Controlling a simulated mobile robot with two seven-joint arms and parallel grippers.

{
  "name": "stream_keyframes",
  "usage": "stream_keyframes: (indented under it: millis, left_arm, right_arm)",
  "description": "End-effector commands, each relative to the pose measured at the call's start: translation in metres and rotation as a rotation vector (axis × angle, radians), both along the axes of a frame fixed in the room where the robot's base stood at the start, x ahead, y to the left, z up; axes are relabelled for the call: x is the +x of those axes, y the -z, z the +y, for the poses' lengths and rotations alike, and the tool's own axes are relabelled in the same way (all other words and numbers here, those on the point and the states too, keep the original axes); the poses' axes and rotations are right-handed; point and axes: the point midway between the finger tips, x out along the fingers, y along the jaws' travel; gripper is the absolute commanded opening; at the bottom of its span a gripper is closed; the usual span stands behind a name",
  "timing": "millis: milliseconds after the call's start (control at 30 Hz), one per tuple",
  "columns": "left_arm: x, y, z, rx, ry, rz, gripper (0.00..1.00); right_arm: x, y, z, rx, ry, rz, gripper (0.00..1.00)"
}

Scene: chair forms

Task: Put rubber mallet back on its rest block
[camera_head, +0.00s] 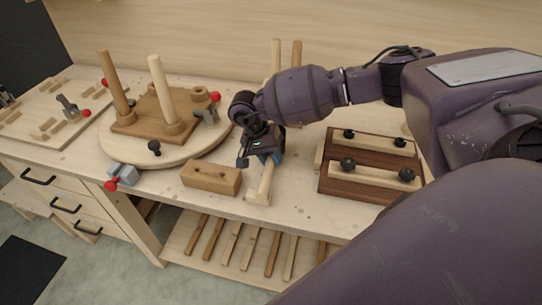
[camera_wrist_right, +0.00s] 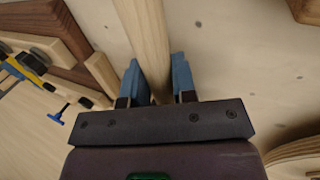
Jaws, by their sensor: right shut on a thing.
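My right gripper (camera_head: 268,158) is above the front middle of the bench, pointing down, with its blue fingers partly hidden by its own body. In the right wrist view the gripper (camera_wrist_right: 156,68) has its fingers on either side of a pale wooden handle (camera_wrist_right: 147,30), which I take to be the mallet's. The handle (camera_head: 265,180) slants toward the front edge in the head view. A wider pale piece (camera_head: 257,198) shows at its front end; I cannot tell whether it is joined. No dark rubber head is visible, and I cannot single out the rest block. My left gripper is out of view.
A brown block with two holes (camera_head: 211,179) lies left of the handle. A dark board with clamped strips (camera_head: 345,185) is on the right. A round turntable (camera_head: 190,158) with upright posts stands at left. Loose sticks lie on the shelf below (camera_head: 240,272).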

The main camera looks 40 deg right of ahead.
Motion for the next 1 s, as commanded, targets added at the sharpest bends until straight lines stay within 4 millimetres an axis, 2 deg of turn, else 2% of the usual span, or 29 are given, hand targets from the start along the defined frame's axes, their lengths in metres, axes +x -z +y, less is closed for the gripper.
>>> stream_keyframes:
  millis: [467, 500, 667, 1000]
  left_arm:
    - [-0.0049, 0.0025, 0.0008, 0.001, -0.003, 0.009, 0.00]
    - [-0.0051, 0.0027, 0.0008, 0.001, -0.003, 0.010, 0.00]
    - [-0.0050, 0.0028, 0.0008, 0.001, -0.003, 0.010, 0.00]
    - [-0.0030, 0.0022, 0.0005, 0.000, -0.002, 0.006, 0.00]
  right_arm:
    - [0.0006, -0.0007, -0.0001, 0.000, 0.001, -0.002, 0.00]
    - [0.0006, -0.0007, -0.0001, 0.000, 0.001, -0.002, 0.28]
    - [0.0005, -0.0004, -0.0001, 0.000, 0.001, -0.002, 0.53]
    - [0.0006, -0.0014, 0.0007, 0.000, 0.000, 0.000, 0.55]
